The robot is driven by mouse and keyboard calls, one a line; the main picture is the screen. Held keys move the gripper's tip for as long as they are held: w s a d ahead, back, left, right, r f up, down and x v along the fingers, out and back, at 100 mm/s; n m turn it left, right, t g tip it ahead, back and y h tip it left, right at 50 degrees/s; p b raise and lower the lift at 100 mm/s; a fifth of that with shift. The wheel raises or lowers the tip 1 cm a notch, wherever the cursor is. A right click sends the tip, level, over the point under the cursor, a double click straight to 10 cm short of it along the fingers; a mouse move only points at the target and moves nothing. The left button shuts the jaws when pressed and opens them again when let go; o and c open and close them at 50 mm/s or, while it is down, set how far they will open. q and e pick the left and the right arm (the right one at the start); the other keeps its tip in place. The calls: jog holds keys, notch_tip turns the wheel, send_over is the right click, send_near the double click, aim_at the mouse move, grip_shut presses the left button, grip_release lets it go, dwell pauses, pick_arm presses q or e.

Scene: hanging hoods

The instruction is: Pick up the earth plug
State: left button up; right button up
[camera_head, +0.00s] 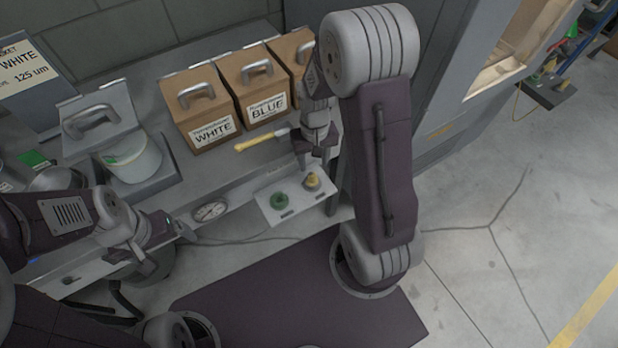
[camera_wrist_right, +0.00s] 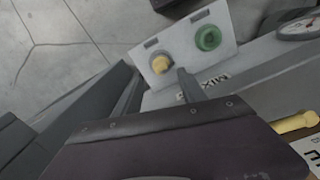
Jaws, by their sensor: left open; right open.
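A small yellow plug (camera_head: 312,181), which looks like the earth plug, sits on a white panel (camera_head: 262,193) at the front of the bench. A green round fitting (camera_head: 279,200) is beside it. My right gripper (camera_head: 314,164) is open and points down just above the yellow plug, apart from it as far as I can tell. In the right wrist view the yellow plug (camera_wrist_right: 160,64) lies just beyond the open fingers, with the green fitting (camera_wrist_right: 208,38) to its right. My left gripper (camera_head: 166,252) is open and empty, left of the panel in front of the bench.
Boxes labelled WHITE (camera_head: 200,108) and BLUE (camera_head: 259,84) stand on the bench behind. A yellow-handled tool (camera_head: 262,140) lies before them. A round dial (camera_head: 209,211) is on the bench front.

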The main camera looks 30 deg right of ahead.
aim_at(312, 174)
notch_tip(312, 174, down, 4)
jog(key=shift+w+d+b, duration=0.1)
jog(key=shift+b, duration=0.4)
jog(key=f+b, duration=0.1)
jog(key=f, duration=0.3)
jog(key=shift+w+f, duration=0.1)
jog(key=shift+w, duration=0.1)
jog(key=shift+w+f, duration=0.1)
jog(key=shift+f, duration=0.35)
jog(key=shift+r, duration=0.1)
jog(key=shift+c, duration=0.2)
grip_shut()
